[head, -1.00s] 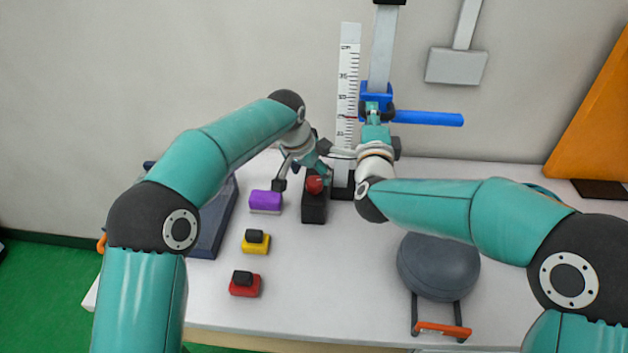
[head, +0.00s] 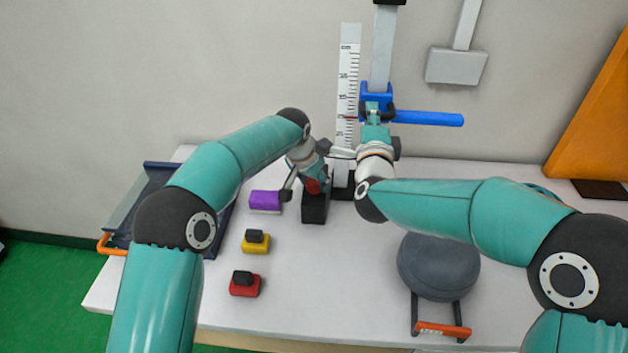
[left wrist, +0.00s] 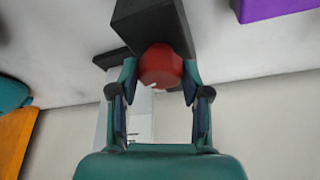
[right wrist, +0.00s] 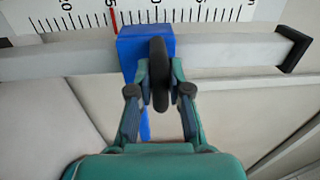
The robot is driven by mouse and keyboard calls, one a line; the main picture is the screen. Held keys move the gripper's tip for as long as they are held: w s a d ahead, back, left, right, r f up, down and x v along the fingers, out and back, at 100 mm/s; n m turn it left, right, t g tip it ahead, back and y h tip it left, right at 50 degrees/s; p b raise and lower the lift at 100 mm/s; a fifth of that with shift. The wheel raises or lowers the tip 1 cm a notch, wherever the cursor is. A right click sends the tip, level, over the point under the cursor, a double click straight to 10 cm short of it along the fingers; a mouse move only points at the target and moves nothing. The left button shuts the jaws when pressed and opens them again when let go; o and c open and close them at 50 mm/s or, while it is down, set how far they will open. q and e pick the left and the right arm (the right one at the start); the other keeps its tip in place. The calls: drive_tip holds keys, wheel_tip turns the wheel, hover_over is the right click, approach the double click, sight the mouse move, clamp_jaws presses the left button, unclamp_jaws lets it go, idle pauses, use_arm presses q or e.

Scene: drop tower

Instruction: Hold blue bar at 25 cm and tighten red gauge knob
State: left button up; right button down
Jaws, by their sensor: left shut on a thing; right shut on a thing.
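The red gauge knob (head: 313,186) sits on a black block on the table. My left gripper (head: 308,184) is shut on it; in the left wrist view the fingers lie on both sides of the red knob (left wrist: 160,67). The blue bar (head: 430,118) sticks out to the right from a blue carriage (head: 368,96) on a grey upright rail. My right gripper (head: 376,112) is shut on the carriage's dark grip (right wrist: 159,75). The white ruler (head: 347,65) carries a red line, close beside the blue carriage in the right wrist view. Its exact reading is unclear.
A purple block (head: 265,200), a yellow block (head: 256,243) and a red block (head: 245,285) lie to the left on the table. A grey round weight (head: 438,265) with an orange handle sits front right. A blue-grey tray (head: 150,182) stands at the left edge.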

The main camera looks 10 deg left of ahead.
use_arm(q)
drive_tip(key=shift+m+g+h, duration=0.3)
drive_tip(key=shift+m+h, duration=0.1)
drive_tip(key=shift+m, duration=1)
drive_tip(key=shift+m+g+h, duration=0.3)
drive_tip(key=shift+m+h, duration=0.1)
drive_tip(key=shift+m, duration=1)
drive_tip(key=shift+c, duration=0.3)
use_arm(e)
drive_tip(key=shift+a+r, duration=0.15)
drive_tip(key=shift+a, duration=0.05)
use_arm(q)
drive_tip(key=o, duration=1.1)
drive_tip(key=shift+r, duration=0.1)
drive_tip(key=v, duration=1.1)
drive_tip(key=shift+a+r, duration=0.1)
drive_tip(key=shift+r, duration=0.15)
use_arm(e)
drive_tip(key=c, duration=1.1)
unclamp_jaws()
use_arm(q)
drive_tip(key=shift+a, duration=0.15)
